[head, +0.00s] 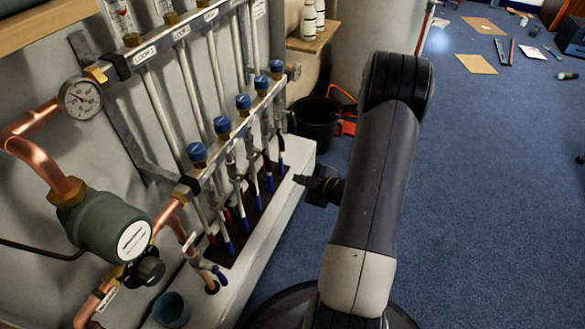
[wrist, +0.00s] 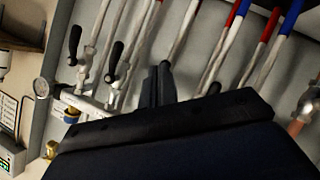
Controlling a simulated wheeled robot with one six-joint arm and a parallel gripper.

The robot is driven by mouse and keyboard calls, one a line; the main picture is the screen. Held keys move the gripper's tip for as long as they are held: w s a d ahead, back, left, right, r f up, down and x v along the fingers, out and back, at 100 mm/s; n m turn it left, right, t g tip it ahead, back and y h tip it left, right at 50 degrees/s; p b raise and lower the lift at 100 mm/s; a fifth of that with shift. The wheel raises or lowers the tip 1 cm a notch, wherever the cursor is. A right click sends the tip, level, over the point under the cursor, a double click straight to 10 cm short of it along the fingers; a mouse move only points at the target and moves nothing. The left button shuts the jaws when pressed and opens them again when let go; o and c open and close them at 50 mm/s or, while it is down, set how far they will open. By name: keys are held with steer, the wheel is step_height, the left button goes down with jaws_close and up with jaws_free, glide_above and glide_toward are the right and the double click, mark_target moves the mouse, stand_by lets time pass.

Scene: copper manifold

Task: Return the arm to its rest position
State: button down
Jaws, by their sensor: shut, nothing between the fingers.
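My arm is raised and bent at the right of the manifold in the head view. My gripper (head: 318,187) points left, toward the manifold's lower right end, and looks small and dark there. In the wrist view, my gripper (wrist: 160,84) has its two dark fingers together with nothing between them. The manifold (head: 228,135) is a pair of metal bars with blue caps, loop labels and vertical pipes on a grey wall. Its pipes with red and blue ends (wrist: 235,15) show behind the fingers in the wrist view. I cannot tell the exact gap.
A gauge (head: 80,99), a green pump (head: 105,226) and copper pipes (head: 40,160) stand at the left. A white ledge (head: 265,235) runs below the manifold. A black bucket (head: 314,123) stands behind my gripper. Blue floor (head: 490,190) is clear to the right, with scattered items farther back.

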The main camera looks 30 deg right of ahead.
steer(key=shift+s, duration=0.55)
